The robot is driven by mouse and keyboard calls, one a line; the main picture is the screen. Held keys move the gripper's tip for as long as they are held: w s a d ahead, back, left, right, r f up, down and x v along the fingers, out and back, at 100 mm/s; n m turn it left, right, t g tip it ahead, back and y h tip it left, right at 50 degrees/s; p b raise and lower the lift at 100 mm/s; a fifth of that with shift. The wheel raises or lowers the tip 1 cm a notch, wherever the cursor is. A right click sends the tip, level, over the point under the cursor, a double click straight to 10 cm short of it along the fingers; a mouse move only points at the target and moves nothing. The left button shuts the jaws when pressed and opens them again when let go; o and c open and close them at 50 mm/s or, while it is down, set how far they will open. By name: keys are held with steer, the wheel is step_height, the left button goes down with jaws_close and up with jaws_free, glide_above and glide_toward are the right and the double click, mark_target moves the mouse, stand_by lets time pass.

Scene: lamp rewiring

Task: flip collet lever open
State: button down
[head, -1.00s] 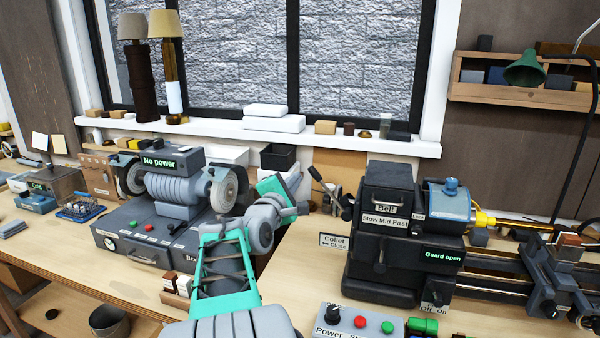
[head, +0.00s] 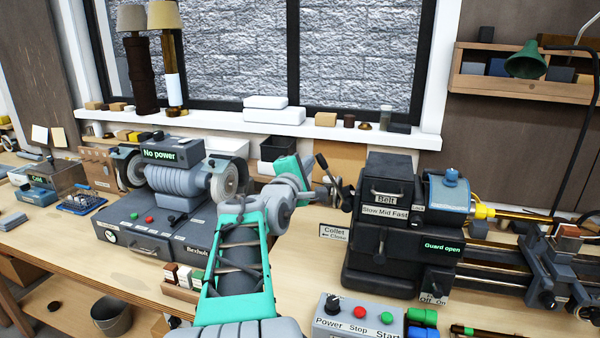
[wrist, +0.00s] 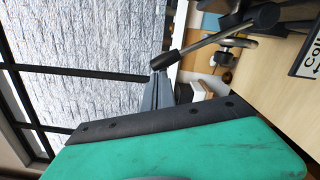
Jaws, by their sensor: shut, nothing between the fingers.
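The collet lever (head: 328,171) is a thin rod with a dark knob at the left side of the black lathe headstock (head: 385,245), tilted up and left. A "Collet ← Close" sign (head: 335,233) stands below it. In the wrist view the lever (wrist: 212,37) runs from its dark hub at upper right to its knob near my fingertips. My gripper (wrist: 158,78) is shut and empty, its fingertips at the knob; whether they touch cannot be told. In the head view my gripper's fingers are hard to make out beside the lever.
A control box (head: 360,317) with a red and a green button stands in front of the lathe. The bench grinder (head: 170,205) is left of my arm. The window sill (head: 250,129) with small items runs behind.

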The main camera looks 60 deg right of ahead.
steer(key=s+d+r+m+b, duration=0.1)
steer(key=s+r+m+b, duration=0.2)
steer(key=s+m+b, duration=0.3)
steer(key=shift+s+d+r+m, duration=0.15)
steer(key=shift+s+r+m, duration=0.15)
steer(key=shift+s, duration=0.9)
steer(key=shift+s, duration=0.1)
steer(key=w+a+b, duration=0.1)
steer(key=w, duration=0.1)
steer(key=w+a+b, duration=0.2)
steer(key=shift+w+a, duration=0.15)
steer(key=shift+w, duration=0.2)
steer(key=s+a+b, duration=0.1)
steer(key=a+b, duration=0.2)
steer(key=a, duration=0.5)
steer(key=shift+s+r, duration=0.25)
steer(key=shift+r, duration=0.15)
